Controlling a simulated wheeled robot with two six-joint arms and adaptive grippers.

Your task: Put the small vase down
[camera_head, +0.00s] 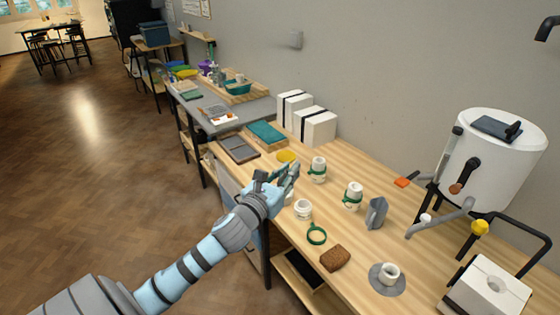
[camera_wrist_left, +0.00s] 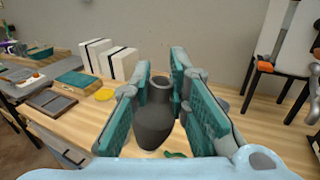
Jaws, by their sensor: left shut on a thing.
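My left gripper (camera_head: 290,172) is over the near left edge of the wooden table (camera_head: 352,234). In the left wrist view the small vase (camera_wrist_left: 155,125), dark grey with a round body and narrow neck, stands between the teal-padded fingers of that gripper (camera_wrist_left: 162,110). The gripper is shut on it. The vase looks upright, neck up. In the head view the gripper hides the vase. My right gripper is not in view.
White boxes (camera_head: 319,127) are at the wall; a white tank (camera_head: 495,155) is right.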

